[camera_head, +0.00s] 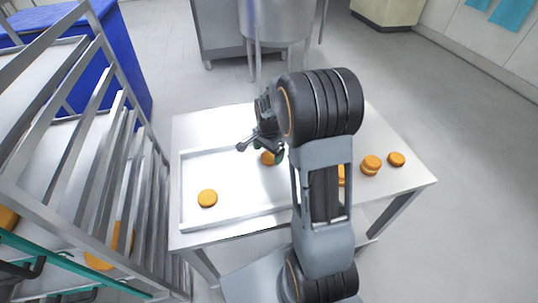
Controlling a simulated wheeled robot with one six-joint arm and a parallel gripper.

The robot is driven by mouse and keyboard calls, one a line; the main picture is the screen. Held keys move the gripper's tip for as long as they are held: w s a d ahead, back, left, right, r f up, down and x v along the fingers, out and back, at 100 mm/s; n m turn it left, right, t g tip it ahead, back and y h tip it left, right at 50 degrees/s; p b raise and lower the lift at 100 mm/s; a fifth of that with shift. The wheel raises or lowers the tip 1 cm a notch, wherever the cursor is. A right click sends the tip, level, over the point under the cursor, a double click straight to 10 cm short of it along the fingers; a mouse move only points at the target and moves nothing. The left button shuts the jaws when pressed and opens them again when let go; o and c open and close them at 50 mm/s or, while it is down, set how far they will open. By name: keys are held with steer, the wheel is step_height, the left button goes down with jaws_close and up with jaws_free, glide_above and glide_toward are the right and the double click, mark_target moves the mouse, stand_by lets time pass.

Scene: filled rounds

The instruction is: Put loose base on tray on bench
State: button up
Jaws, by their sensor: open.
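A white bench (395,183) stands in front of me, with a shallow rimmed tray (232,212) on its left part. One orange-brown round base (207,198) lies flat in the tray at the left. Another round (268,158) lies by my gripper, partly hidden by it. My gripper (261,150) is open above the tray, close to that round; I cannot tell whether they touch. On the bench right of my arm are a small single round (396,159), a thicker round that looks filled or stacked (371,165), and one mostly hidden by my arm (341,176).
A metal rack (120,150) stands close on the left, with more orange rounds (100,261) low inside it. A blue container (125,50) is behind the rack. A steel vessel (275,22) stands beyond the bench. My arm hides the bench's middle. Floor at right is clear.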

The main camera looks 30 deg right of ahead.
mark_target(268, 157)
step_height(268, 157, up, 10)
steer(key=f, duration=0.1)
steer(key=s+a+r+n+t, duration=0.2)
steer(key=s+a+n, duration=0.2)
steer(key=s+n, duration=0.3)
steer(key=s+a+r+n+t, duration=0.1)
steer(key=s+a+r+n, duration=0.1)
steer(key=s+a+n, duration=0.3)
steer(key=shift+s+r+n+t, duration=0.2)
steer(key=shift+s+n+t, duration=0.2)
steer(key=shift+s+n, duration=1.2)
steer(key=shift+s+m, duration=0.4)
steer(key=shift+m, duration=0.2)
